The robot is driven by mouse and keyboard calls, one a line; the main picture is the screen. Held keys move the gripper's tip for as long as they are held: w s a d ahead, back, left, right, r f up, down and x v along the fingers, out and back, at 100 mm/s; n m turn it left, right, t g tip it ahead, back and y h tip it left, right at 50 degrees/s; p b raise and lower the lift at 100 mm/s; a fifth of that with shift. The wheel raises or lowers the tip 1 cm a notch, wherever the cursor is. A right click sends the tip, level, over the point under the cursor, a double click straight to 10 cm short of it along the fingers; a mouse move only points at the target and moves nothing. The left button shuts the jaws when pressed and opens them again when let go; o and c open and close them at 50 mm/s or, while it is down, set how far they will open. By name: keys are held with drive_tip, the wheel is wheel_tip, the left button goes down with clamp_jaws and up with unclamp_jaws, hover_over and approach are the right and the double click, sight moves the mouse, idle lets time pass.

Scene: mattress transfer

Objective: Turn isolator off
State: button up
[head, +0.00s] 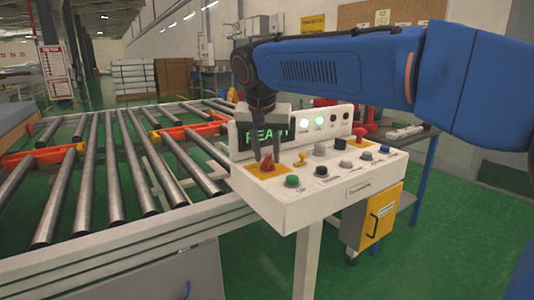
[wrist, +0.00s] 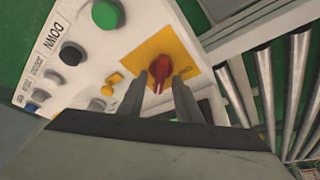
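The isolator is a red rotary knob (head: 267,162) on a yellow square plate (head: 277,173), at the left end of the white control panel (head: 333,196). The wrist view shows the red knob (wrist: 157,72) and its yellow plate (wrist: 171,47) just ahead of my fingertips. My gripper (head: 267,156) points down over the knob with its two fingers apart. In the wrist view the fingers (wrist: 167,72) stand around or just above the knob, nearer on the left side. I cannot tell whether either finger touches it.
The panel also carries a green button (head: 292,181), a yellow switch (head: 300,160), several other buttons and a lit green display (head: 265,135). A roller conveyor (head: 115,170) lies to the left. A yellow box (head: 379,214) hangs below the panel.

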drive_tip(key=shift+c, duration=0.3)
clamp_jaws()
drive_tip(key=shift+n, duration=0.4)
drive_tip(key=n+y, duration=0.1)
drive_tip(key=n, duration=0.2)
drive_tip(key=shift+d+n+y, duration=0.2)
drive_tip(key=shift+n+y, duration=0.1)
drive_tip(key=shift+y, duration=0.1)
drive_tip(key=n, duration=0.2)
drive_tip(key=n+y, duration=0.1)
drive_tip(key=n, duration=0.1)
drive_tip(key=shift+w+d+n+g+y, duration=0.1)
drive_tip(key=shift+d+n+g+y, duration=0.05)
drive_tip(key=shift+n+g+y, duration=0.2)
drive_tip(key=n+g+y, duration=0.1)
drive_tip(key=n, duration=0.3)
drive_tip(key=shift+w, duration=0.1)
drive_tip(key=shift+w+d+n+g+y, duration=0.15)
drive_tip(key=shift+n+g, duration=0.4)
drive_tip(key=shift+n, duration=0.7)
drive_tip(key=shift+s+a+n+g+y, duration=0.15)
drive_tip(key=shift+n+g, duration=0.35)
drive_tip(key=shift+n, duration=0.7)
drive_tip(key=shift+w+d, duration=0.1)
